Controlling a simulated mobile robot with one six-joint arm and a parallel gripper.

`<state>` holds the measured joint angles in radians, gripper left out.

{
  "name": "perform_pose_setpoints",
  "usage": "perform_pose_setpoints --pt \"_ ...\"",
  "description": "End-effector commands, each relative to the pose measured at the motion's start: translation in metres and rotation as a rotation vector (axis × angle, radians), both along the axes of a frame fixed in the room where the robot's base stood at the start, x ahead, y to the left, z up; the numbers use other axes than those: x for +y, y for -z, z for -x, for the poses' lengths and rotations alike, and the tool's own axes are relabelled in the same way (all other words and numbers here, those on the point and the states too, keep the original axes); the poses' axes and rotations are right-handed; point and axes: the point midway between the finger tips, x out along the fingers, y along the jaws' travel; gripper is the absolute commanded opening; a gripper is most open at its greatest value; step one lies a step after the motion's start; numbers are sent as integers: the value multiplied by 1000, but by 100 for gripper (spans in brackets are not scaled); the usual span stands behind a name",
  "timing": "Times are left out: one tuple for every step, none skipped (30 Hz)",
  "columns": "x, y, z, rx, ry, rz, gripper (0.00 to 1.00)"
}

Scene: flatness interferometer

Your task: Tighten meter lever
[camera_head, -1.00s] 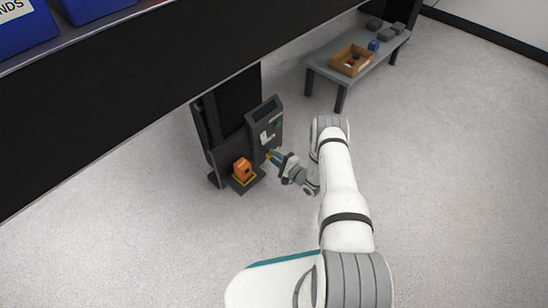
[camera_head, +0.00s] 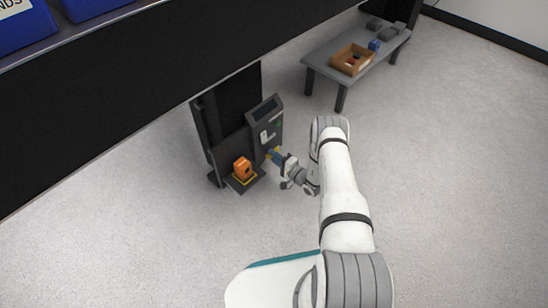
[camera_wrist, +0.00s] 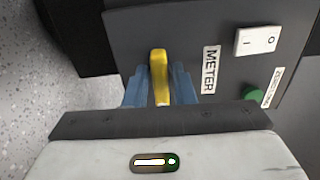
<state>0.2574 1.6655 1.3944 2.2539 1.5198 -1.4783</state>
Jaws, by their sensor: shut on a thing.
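The yellow meter lever (camera_wrist: 160,72) sticks out of the dark grey panel beside the label METER (camera_wrist: 210,70) in the wrist view. My gripper (camera_wrist: 160,90) has its two blue fingers on either side of the lever and is shut on it. The lever's lower end is partly hidden by my gripper's body. In the head view my gripper (camera_head: 274,155) is at the lower right side of the grey meter unit (camera_head: 265,125), and a bit of yellow shows at the fingertips.
A white rocker switch (camera_wrist: 257,41) and a green button (camera_wrist: 252,95) are on the panel right of the lever. An orange block (camera_head: 242,168) stands on a dark base left of the gripper. A grey table (camera_head: 325,68) with a cardboard box (camera_head: 351,68) stands behind. Open floor lies right.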

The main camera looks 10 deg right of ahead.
Motion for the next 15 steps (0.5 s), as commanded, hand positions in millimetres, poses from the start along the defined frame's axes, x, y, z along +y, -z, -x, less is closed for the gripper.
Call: perform_pose_setpoints --pt "0 2 2 5 1 -2 0" --pt "0 2 2 5 1 -2 0" --pt "0 2 2 5 1 -2 0" --pt "0 2 2 5 1 -2 25" --pt "0 2 2 5 1 -2 27" --pt "0 2 2 5 1 -2 30" --pt "0 2 2 5 1 -2 33" --pt "0 2 2 5 0 -2 35" --pt "0 1 2 4 0 -2 36" --pt "0 1 2 4 0 -2 36" --pt "0 1 1 4 0 -2 36" --pt "0 1 1 4 0 -2 36" --pt "0 1 1 3 0 -1 36" --pt "0 1 1 3 0 -2 36" --pt "0 1 1 3 0 -2 36"
